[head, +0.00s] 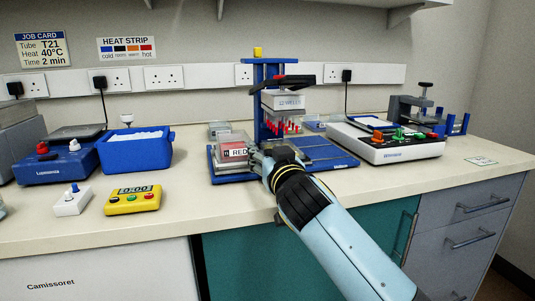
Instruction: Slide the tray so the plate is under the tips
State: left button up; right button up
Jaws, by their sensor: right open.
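The blue pipette stand (260,90) holds a white head marked "12 WELLS" (289,102), with a row of red tips (291,126) pointing down beneath it. A clear plate or box with a "RED" label (234,153) sits at the left end of the stand's blue base, left of the tips. It seems to rest on the tray (222,177), whose edges I cannot separate clearly from the base. My right gripper (256,152) is open, close to the labelled right side of the plate. Whether it touches is unclear. My left gripper is out of view.
A blue bin (136,158) and a blue device (57,164) stand at the left. A yellow timer (133,200) and a white switch box (72,202) lie in front. A white device (386,145) stands right of the stand. The front middle counter is clear.

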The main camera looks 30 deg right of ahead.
jog(key=v, duration=1.2)
